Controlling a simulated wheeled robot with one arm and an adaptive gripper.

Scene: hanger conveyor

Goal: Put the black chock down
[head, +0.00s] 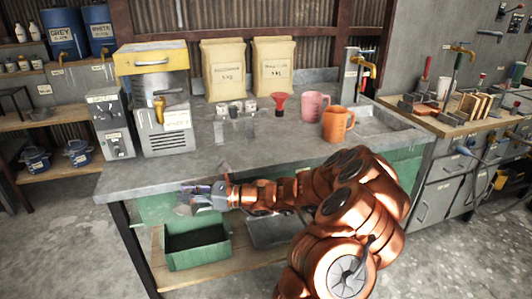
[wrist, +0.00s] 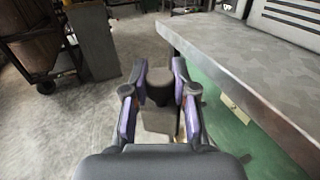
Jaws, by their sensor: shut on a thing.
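My gripper (head: 188,191) is at the front edge of the workbench in the head view, at the left part of the bench. In the wrist view my gripper (wrist: 160,85) has its two purple-sided fingers shut on the black chock (wrist: 159,97), a dark block with a rounded top. The chock is held off the bench, over the open floor beside the bench edge. In the head view the chock is too small and covered to make out.
The grey workbench top (head: 250,155) is clear near its front. A yellow-topped machine (head: 165,125), a red funnel (head: 280,103), a pink jug (head: 313,106) and an orange jug (head: 338,124) stand farther back. A green bin (head: 197,250) sits on the shelf below.

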